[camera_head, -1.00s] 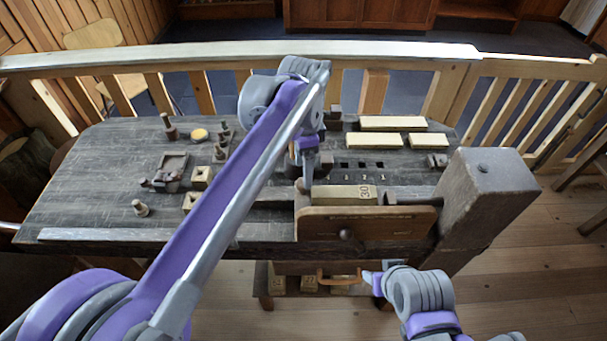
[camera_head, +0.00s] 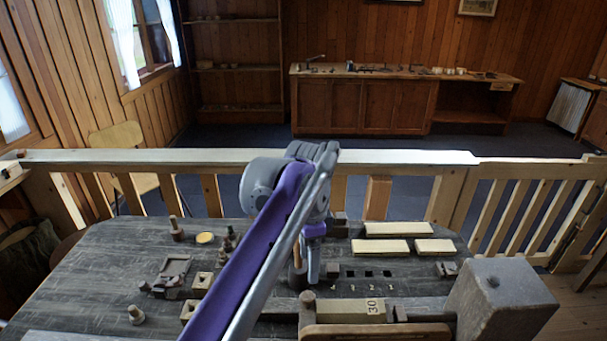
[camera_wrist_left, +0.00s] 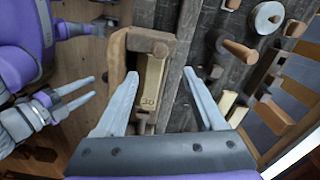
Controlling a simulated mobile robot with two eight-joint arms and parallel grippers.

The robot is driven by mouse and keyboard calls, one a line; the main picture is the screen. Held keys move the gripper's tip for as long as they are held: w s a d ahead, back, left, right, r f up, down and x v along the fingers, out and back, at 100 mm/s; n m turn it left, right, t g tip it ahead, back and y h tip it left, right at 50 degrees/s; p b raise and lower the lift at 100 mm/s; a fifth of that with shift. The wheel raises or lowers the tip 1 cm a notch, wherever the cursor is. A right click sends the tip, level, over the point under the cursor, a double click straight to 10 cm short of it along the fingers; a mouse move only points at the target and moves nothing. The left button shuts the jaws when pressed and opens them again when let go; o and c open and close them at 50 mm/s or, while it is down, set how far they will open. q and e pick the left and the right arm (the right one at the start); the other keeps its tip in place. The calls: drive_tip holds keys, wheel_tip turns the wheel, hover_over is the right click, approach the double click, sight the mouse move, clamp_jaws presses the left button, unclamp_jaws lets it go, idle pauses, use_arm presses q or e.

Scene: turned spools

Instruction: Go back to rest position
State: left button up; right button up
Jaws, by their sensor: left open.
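My left gripper (camera_head: 305,277) is over the dark workbench (camera_head: 110,265), beside the vise at its front. Its arm comes in from the lower left and hides part of the bench. In the left wrist view the left gripper (camera_wrist_left: 160,73) has its fingers spread with nothing held between them. The block marked 30 (camera_wrist_left: 150,80) lies beyond the gap; it also shows in the head view (camera_head: 374,307). My right gripper (camera_wrist_left: 82,92) shows at the left of the wrist view, its two fingers apart and empty. It is out of the head view.
Pale bars (camera_head: 380,246) lie at the back right of the bench. Turned wooden pieces (camera_head: 136,315) stand on the left. A railing (camera_head: 400,158) runs behind the bench.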

use_arm(q)
drive_tip(key=s+a+f+n+t, duration=0.5)
drive_tip(key=s+a+f+n, duration=1)
drive_tip(key=s+a+f, duration=0.4)
drive_tip(key=shift+s+a+t, duration=0.3)
drive_tip(key=shift+s, duration=0.2)
